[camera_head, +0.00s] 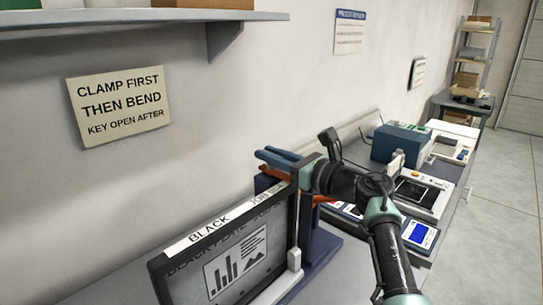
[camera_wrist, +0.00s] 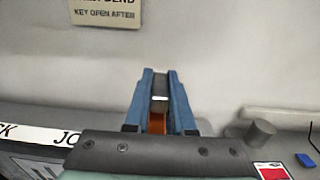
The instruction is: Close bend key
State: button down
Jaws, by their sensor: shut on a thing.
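My gripper (camera_head: 277,159) reaches left over the top of a dark blue unit beside the framed black panel (camera_head: 240,262). Its blue fingers are close together, and they also show in the wrist view (camera_wrist: 160,82). An orange part (camera_wrist: 157,122), which seems to be the bend key, shows between the fingers there. Orange also shows under the fingers in the head view (camera_head: 269,172). My gripper is shut on it. Most of the key is hidden by the fingers and my wrist, so its angle is hard to tell.
A wall sign (camera_head: 118,104) reads "Clamp first then bend, key open after". A shelf (camera_head: 140,16) overhangs at upper left. Devices, including a blue-grey box (camera_head: 398,145) and a blue-screened unit (camera_head: 419,235), stand along the bench. Floor at right is clear.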

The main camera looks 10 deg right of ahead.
jog(key=c, duration=0.8)
grip_release()
jog(key=shift+a, duration=0.15)
jog(key=shift+o, duration=0.2)
jog(key=shift+s+d, duration=0.35)
jog(key=shift+d, duration=0.1)
jog(key=b+v, duration=0.2)
jog(key=v, duration=1)
jog(key=shift+b, duration=0.3)
jog(key=shift+a, duration=0.1)
